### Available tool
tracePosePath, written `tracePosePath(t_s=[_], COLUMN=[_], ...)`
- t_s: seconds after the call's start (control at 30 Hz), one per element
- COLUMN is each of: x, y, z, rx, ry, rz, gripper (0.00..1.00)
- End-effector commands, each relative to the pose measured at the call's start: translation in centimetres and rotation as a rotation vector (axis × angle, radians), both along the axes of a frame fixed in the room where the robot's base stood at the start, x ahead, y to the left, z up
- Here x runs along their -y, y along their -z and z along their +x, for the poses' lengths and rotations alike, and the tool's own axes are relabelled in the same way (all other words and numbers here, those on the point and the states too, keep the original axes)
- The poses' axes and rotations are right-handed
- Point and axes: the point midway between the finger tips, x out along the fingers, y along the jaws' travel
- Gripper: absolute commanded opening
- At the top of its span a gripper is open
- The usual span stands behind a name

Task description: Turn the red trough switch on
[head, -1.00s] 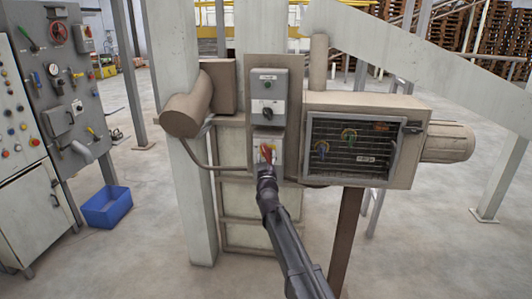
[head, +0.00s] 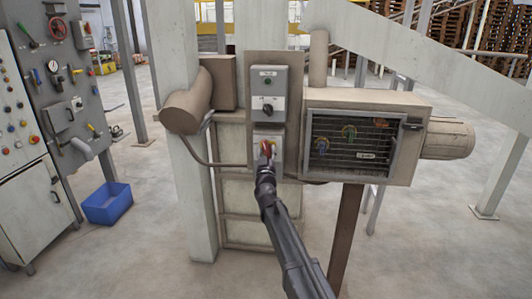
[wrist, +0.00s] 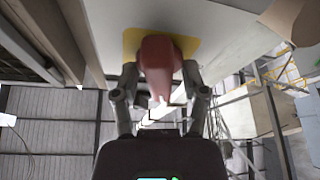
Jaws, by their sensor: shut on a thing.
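The red trough switch (head: 265,150) is a red handle on a yellow plate, on a light box low on the column's panel. In the head view my gripper (head: 265,160) is at the switch and covers its lower part. In the wrist view the red handle (wrist: 158,55) stands between the two fingers of my gripper (wrist: 158,80), with the yellow plate behind it. The fingers are shut on the handle. The handle's exact angle is hard to tell in the head view.
Above is a grey box (head: 267,90) with a green button and a black knob. To the right is a beige cabinet (head: 415,110) with a barred window. A control panel (head: 25,180) and a blue bin (head: 107,204) stand at the left. The floor between is clear.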

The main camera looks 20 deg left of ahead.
Motion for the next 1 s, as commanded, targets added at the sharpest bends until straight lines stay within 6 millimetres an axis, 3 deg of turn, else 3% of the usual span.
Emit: tracePosePath(t_s=[0.3, 0.67, 0.7, 1.0], x=[-0.18, -0.12, -0.12, -0.10], y=[-0.01, -0.01, -0.02, 0.00], z=[0.07, 0.07, 0.06, 0.02], rx=[-0.061, -0.069, -0.069, -0.070], ry=[0.000, 0.000, 0.000, 0.000], rz=[0.257, 0.294, 0.294, 0.293], gripper=[0.09, 0.09, 0.62, 0.63])
